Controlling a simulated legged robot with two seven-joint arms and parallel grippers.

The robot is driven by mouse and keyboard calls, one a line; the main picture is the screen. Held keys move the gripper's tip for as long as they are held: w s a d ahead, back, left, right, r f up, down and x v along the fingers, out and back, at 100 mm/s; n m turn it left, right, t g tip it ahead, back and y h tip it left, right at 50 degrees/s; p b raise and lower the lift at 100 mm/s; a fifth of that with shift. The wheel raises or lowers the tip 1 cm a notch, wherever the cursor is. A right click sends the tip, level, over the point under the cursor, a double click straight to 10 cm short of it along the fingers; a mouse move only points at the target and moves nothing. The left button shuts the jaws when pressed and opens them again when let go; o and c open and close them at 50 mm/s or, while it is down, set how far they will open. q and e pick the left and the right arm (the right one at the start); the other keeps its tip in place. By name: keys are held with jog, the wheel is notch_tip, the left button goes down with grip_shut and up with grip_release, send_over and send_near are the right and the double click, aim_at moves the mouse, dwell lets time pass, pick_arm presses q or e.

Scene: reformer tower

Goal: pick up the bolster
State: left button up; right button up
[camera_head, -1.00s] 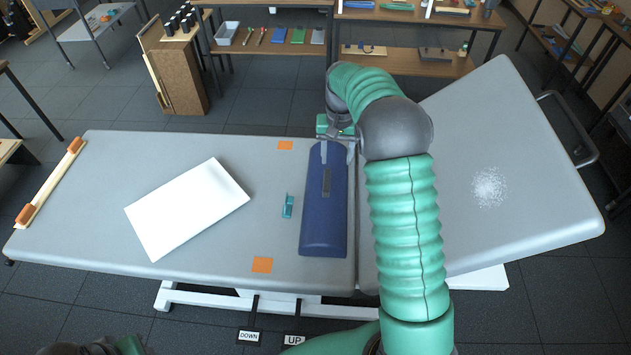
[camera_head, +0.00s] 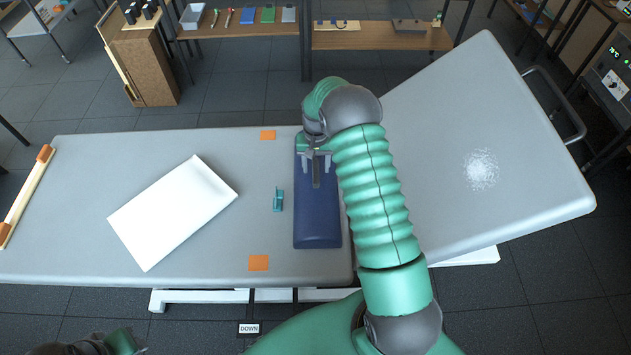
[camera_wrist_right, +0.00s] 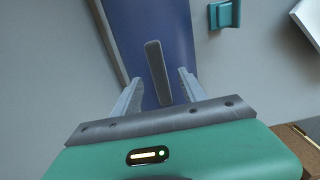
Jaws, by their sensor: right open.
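The bolster (camera_head: 317,222) is a dark blue, long cushion with a dark grey strap handle (camera_wrist_right: 158,72) along its top. It lies on the grey padded table near the seam with the raised section. My right gripper (camera_head: 316,168) is over the far end of the bolster. In the right wrist view the bolster (camera_wrist_right: 178,25) runs away from the gripper, and the open fingers (camera_wrist_right: 158,92) stand one on each side of the near part of the handle. I cannot tell how far above the bolster they are.
The grey table (camera_head: 90,200) carries a white slab (camera_head: 172,212), a small teal clip (camera_head: 278,199), orange squares (camera_head: 259,263) and a wooden bar (camera_head: 27,195) at its left edge. White powder (camera_head: 481,169) lies on the tilted section. Shelves (camera_head: 380,38) stand behind.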

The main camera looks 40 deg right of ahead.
jog(key=shift+s+a+f, duration=0.1)
jog(key=shift+s+f, duration=0.05)
jog(key=shift+f, duration=0.35)
jog(key=shift+s+f, duration=0.15)
jog(key=shift+f, duration=0.3)
jog(key=shift+w+a+f, duration=0.1)
jog(key=shift+w+f, duration=0.05)
jog(key=shift+w, duration=0.05)
jog(key=shift+s, duration=0.1)
grip_shut()
jog(key=shift+s+a+f, duration=0.1)
jog(key=shift+s, duration=0.05)
